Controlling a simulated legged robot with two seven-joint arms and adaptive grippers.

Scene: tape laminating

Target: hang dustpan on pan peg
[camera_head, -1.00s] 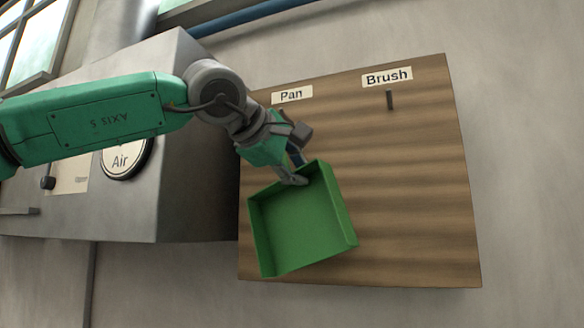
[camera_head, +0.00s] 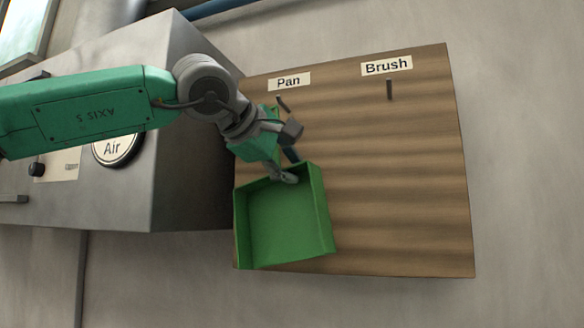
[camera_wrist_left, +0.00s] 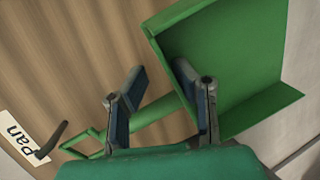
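The green dustpan (camera_head: 285,220) is in front of the wooden board, its tray below my left gripper. In the left wrist view its tray (camera_wrist_left: 235,50) is at upper right. Its handle (camera_wrist_left: 152,112) runs left to a loop (camera_wrist_left: 82,145). My left gripper (camera_head: 287,165) is at the handle. Its two fingers (camera_wrist_left: 160,70) stand apart, with the handle visible across the gap. The dark pan peg (camera_head: 283,103) is beneath the "Pan" label (camera_head: 289,82); the peg (camera_wrist_left: 52,140) appears beside the loop. Whether the loop is around it, I cannot tell. My right gripper is not in view.
The "Brush" label (camera_head: 386,65) and an empty brush peg (camera_head: 389,90) are at the board's upper right. The right part of the board (camera_head: 410,190) is clear. A grey metal cabinet (camera_head: 190,170) with an "Air" gauge (camera_head: 113,148) stands left of the board.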

